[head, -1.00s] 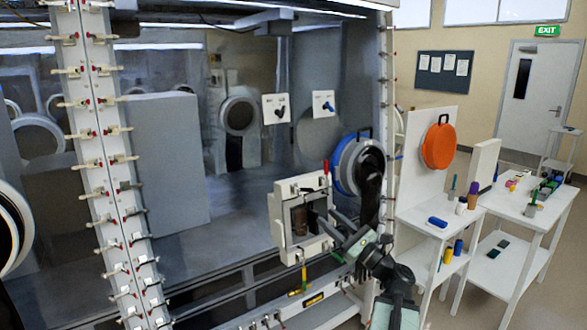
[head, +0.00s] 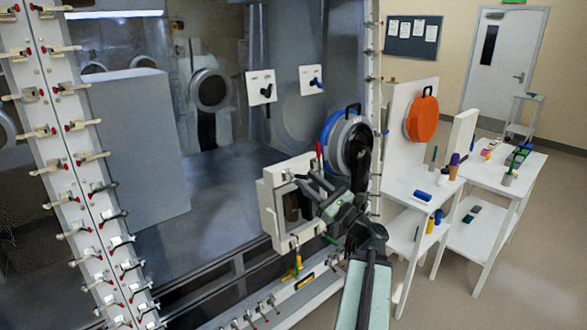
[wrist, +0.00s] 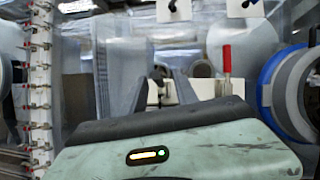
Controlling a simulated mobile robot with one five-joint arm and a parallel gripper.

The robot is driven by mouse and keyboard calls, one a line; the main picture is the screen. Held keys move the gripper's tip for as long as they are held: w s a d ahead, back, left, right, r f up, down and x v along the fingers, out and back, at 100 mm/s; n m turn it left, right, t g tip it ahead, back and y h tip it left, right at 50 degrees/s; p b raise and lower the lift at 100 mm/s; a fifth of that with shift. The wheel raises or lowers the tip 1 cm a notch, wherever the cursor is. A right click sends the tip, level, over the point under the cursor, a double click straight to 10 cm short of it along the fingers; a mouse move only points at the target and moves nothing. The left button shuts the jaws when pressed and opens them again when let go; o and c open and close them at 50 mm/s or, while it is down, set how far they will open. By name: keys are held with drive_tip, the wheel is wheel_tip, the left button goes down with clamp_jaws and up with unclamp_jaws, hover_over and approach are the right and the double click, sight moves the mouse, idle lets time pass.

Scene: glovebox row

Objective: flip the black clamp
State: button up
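A cream box-like hatch (head: 283,238) with a dark opening stands out from the glovebox front. Clamps sit around its frame: a red-handled one (head: 319,160) stands upright at the top right. A small dark part between my fingertips in the wrist view (wrist: 158,74) looks like the black clamp; its handle position is unclear. In the head view my gripper hides that spot. My gripper (head: 305,179) is in front of the hatch's upper part, fingers apart, with nothing visibly held. It also shows in the wrist view (wrist: 159,80); I cannot tell whether it touches the dark part.
A blue-rimmed round port (head: 334,140) stands right of the hatch. A clamp-lined post (head: 75,150) stands left. White tables (head: 400,200) are at right, with open floor.

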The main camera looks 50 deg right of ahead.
sight(296, 175)
drive_tip(key=p+x, duration=0.1)
drive_tip(key=x, duration=0.4)
drive_tip(key=shift+w+a, duration=0.2)
drive_tip(key=shift+w, duration=0.1)
clamp_jaws()
idle(1.0)
